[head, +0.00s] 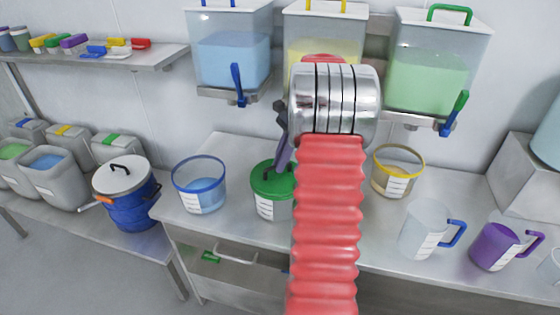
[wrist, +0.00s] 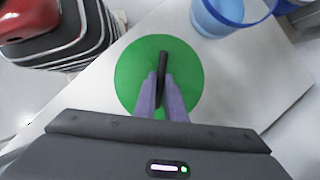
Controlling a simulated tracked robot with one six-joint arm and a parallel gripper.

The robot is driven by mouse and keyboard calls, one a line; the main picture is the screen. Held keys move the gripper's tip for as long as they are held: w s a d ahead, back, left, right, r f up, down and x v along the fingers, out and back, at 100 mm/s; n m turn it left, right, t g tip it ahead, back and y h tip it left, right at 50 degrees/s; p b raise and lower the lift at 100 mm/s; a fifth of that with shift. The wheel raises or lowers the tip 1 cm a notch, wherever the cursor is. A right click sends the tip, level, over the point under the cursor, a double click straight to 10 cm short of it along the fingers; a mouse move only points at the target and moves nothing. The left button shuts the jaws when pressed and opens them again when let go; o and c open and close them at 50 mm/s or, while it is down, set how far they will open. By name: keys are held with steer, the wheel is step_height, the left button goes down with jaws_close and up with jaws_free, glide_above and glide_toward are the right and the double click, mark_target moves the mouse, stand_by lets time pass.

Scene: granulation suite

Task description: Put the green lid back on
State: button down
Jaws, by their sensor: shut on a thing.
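The green lid (head: 270,181) lies over the top of a clear tub (head: 273,208) with a white label, on the bench. In the wrist view the lid (wrist: 193,88) is a round green disc with a dark bar handle (wrist: 163,63). My gripper (wrist: 161,82) has its two purple fingers closed on this handle. In the head view my gripper (head: 280,160) reaches down to the lid from above, and my red arm hides the lid's right side. Whether the lid is fully seated on the tub's rim I cannot tell.
A blue-rimmed tub (head: 200,186) stands left of the lidded tub, a yellow-rimmed tub (head: 397,173) to the right. Jugs with blue (head: 427,230) and purple (head: 497,246) handles stand further right. A blue drum (head: 127,195) is at left. Hoppers with valves (head: 238,85) hang above the bench.

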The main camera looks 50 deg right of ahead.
steer(key=c, duration=1.7)
jaws_free()
steer(key=shift+c, duration=0.2)
steer(key=v, duration=0.7)
steer(key=shift+s+r, duration=0.1)
steer(key=shift+r, duration=0.05)
